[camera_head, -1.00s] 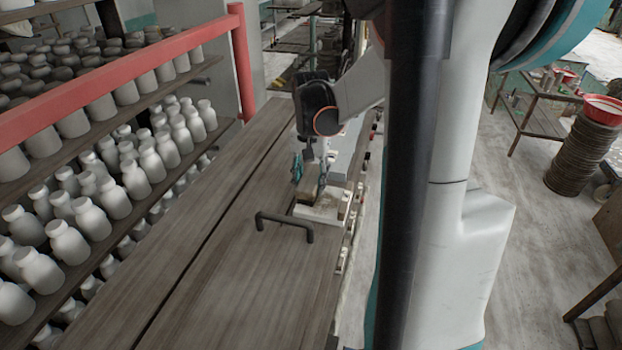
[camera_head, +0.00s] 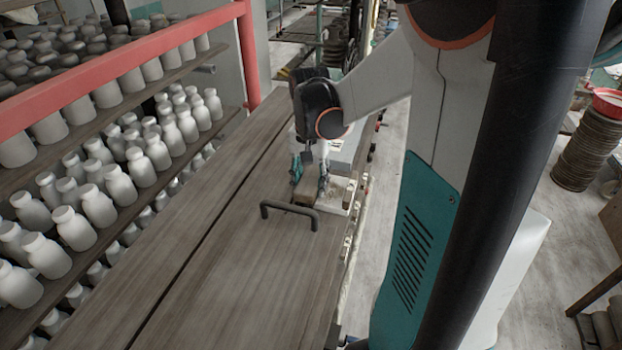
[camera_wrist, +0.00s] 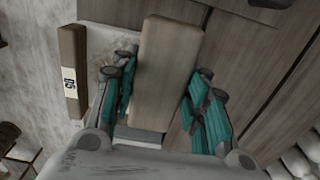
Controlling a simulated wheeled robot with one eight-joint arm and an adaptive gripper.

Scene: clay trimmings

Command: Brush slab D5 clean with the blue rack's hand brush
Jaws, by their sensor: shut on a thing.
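My gripper (camera_wrist: 165,98) is shut on a wooden block-shaped brush (camera_wrist: 168,60), with a teal finger along each side. In the head view, my gripper (camera_head: 310,178) is low over the worktop, and the brush (camera_head: 306,192) shows beneath it. A pale slab (camera_wrist: 105,42) lies beside and partly behind the brush, with brownish crumbs near the left finger. A wooden strip (camera_wrist: 72,50) to its left carries a label that seems to read D5, turned around. The bristles are hidden, so I cannot tell whether they touch the slab.
A black bar handle (camera_head: 289,215) stands on the wooden worktop (camera_head: 220,260) just in front of my gripper. Shelves of white bottles (camera_head: 120,180) and a red rail (camera_head: 110,75) run along the left. The worktop's near part is clear.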

